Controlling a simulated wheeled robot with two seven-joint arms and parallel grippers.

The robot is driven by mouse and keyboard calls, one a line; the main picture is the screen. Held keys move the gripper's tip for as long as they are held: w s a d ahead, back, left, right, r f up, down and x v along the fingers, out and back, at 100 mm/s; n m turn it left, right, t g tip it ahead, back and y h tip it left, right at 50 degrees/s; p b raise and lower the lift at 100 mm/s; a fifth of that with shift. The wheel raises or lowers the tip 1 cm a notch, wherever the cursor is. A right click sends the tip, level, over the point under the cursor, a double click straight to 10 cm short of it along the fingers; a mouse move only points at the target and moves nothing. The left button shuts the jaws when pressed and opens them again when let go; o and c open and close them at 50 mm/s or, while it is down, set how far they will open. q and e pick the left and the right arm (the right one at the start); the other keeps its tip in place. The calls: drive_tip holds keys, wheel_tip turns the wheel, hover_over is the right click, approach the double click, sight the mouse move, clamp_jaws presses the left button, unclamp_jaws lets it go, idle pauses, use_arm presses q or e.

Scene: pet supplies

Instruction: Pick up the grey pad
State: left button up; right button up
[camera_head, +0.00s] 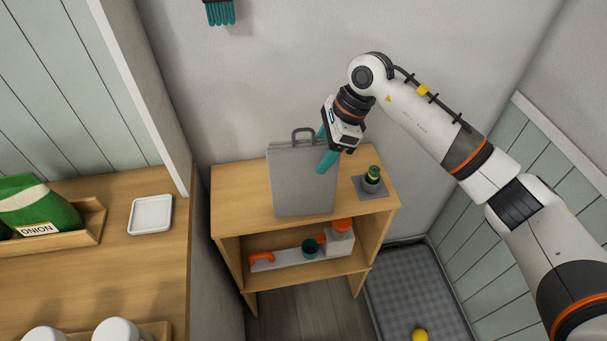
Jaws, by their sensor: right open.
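A flat grey pad (300,185) with a dark handle on its top edge stands upright on the wooden shelf unit. My right gripper (323,148) is at the pad's upper right corner, with its two teal fingers spread apart. One finger shows in front of the pad's face near the right edge. The other shows at or just behind its top edge. I cannot tell whether either finger touches the pad. My left gripper is not in view.
The shelf unit (238,180) also bears a small dark green-topped item on a grey square base (370,194), close right of the pad. Orange and teal items sit on its lower shelf. A grey floor mat (405,285) with a yellow ball lies right. A wooden counter (165,270) is left.

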drive_tip(key=shift+x, duration=0.8)
drive_tip(key=shift+w+f, duration=0.1)
clamp_jaws()
